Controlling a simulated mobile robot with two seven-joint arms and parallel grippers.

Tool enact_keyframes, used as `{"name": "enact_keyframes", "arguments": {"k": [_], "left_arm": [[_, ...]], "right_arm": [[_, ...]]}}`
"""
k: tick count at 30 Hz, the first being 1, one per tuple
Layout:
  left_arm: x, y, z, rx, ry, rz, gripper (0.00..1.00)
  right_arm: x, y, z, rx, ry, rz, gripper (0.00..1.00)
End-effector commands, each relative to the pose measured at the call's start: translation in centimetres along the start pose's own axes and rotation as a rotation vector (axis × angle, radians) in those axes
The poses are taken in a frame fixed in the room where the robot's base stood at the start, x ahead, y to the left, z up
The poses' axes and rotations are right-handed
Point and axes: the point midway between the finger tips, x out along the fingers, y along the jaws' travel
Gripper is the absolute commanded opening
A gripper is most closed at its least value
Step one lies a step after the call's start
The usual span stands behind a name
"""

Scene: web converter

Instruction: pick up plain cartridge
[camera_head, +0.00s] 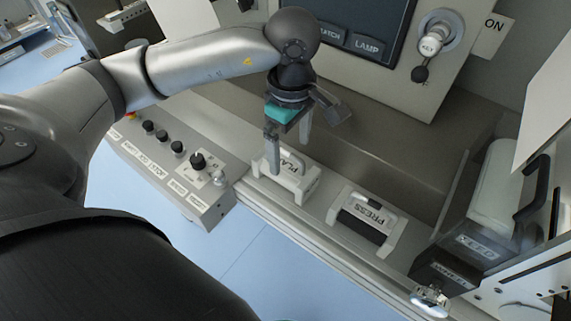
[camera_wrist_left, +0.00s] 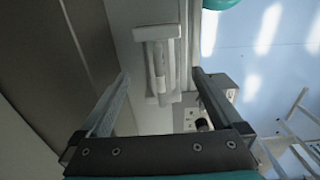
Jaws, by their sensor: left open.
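The plain cartridge (camera_head: 299,186), a white block with a raised handle and a partly covered label, sits on the grey ledge in the head view. A pale handled block (camera_wrist_left: 160,70), apparently the same cartridge, shows between the fingers in the left wrist view. My left gripper (camera_head: 288,152) points down over the cartridge with its fingers open and apart. One finger overlaps the cartridge's left end in the picture; contact cannot be told. Nothing is held. My right gripper is not in view.
A PRESS cartridge (camera_head: 367,222) with a dark middle sits to the right on the ledge. A control box (camera_head: 165,165) with black knobs lies to the left. A FEED box (camera_head: 490,205) stands at the right. A panel with a screen (camera_head: 360,25) rises behind.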

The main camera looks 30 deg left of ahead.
Motion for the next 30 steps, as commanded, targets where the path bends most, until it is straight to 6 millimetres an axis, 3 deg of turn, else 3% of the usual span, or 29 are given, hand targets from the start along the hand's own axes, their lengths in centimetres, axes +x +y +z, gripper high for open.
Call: {"name": "enact_keyframes", "arguments": {"k": [8, 16, 25, 30], "left_arm": [[2.2, 0.0, 0.1, 0.0, -0.002, -0.001, 1.0], [6.2, -0.1, 0.0, -0.001, -0.001, -0.003, 1.0], [6.8, 0.0, 0.0, 0.0, -0.002, 0.001, 1.0], [6.7, 0.0, 0.0, 0.0, -0.002, 0.001, 0.83]], "right_arm": [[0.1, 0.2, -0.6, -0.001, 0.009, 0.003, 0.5], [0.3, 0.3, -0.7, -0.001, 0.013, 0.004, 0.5], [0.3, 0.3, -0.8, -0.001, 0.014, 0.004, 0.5], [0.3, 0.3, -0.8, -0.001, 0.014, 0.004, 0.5]]}}
